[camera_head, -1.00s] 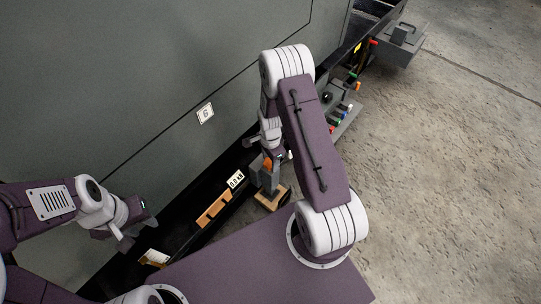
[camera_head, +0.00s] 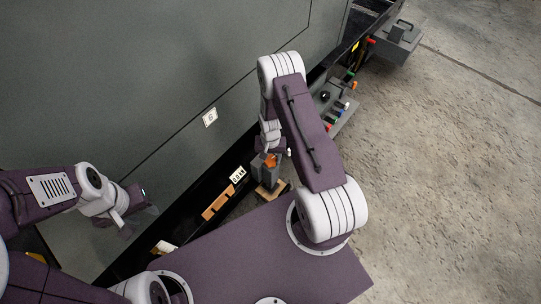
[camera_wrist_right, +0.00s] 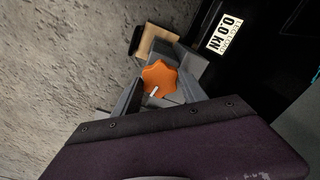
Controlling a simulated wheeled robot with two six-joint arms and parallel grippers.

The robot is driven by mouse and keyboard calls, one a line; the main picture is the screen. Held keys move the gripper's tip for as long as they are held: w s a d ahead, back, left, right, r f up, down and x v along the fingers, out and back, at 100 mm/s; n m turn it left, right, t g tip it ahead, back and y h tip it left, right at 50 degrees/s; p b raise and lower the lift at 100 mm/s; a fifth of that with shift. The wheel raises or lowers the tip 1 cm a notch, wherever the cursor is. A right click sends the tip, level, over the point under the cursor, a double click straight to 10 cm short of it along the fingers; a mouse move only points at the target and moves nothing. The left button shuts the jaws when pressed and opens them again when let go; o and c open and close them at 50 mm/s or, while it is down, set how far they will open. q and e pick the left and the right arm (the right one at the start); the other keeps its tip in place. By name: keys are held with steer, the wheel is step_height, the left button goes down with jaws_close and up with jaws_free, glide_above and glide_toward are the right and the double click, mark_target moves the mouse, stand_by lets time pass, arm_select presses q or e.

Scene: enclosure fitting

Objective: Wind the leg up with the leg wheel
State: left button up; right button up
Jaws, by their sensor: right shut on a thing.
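The orange star-shaped leg wheel (camera_wrist_right: 159,78) has a white mark pointing to the lower left in the right wrist view. It is on the grey leg (camera_wrist_right: 192,68), whose foot is over a wooden pad (camera_wrist_right: 155,42). My right gripper (camera_wrist_right: 160,88) is shut on the wheel, with one finger on each side. In the head view the wheel (camera_head: 269,160) is partly hidden by my right wrist. The wooden pad (camera_head: 271,193) is below the leg. My left gripper (camera_head: 140,220) is away at the left, beside the enclosure, with its fingers apart and nothing between them.
The large grey enclosure wall (camera_head: 130,80) fills the left, with a plate marked 6 (camera_head: 210,117). Coloured small items are on a grey tray (camera_head: 341,122) beyond my right arm. Bare concrete floor (camera_head: 450,180) is open at the right.

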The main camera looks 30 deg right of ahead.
steer(key=n+p, duration=0.1)
steer(key=n, duration=0.3)
steer(key=shift+r+n+p, duration=0.1)
steer(key=shift+n+p, duration=0.2)
steer(key=shift+p, duration=0.1)
steer(key=n+p, duration=0.1)
steer(key=n, duration=0.3)
steer(key=shift+s+n, duration=0.1)
steer(key=shift+n, duration=0.2)
steer(key=n+p, duration=0.1)
steer(key=n, duration=0.3)
steer(key=shift+n, duration=0.3)
steer(key=n+p, duration=0.1)
steer(key=n, duration=0.4)
steer(key=n+p, duration=0.1)
steer(key=n, duration=1.3)
steer(key=shift+p, duration=0.3)
steer(key=shift+n, duration=2.1)
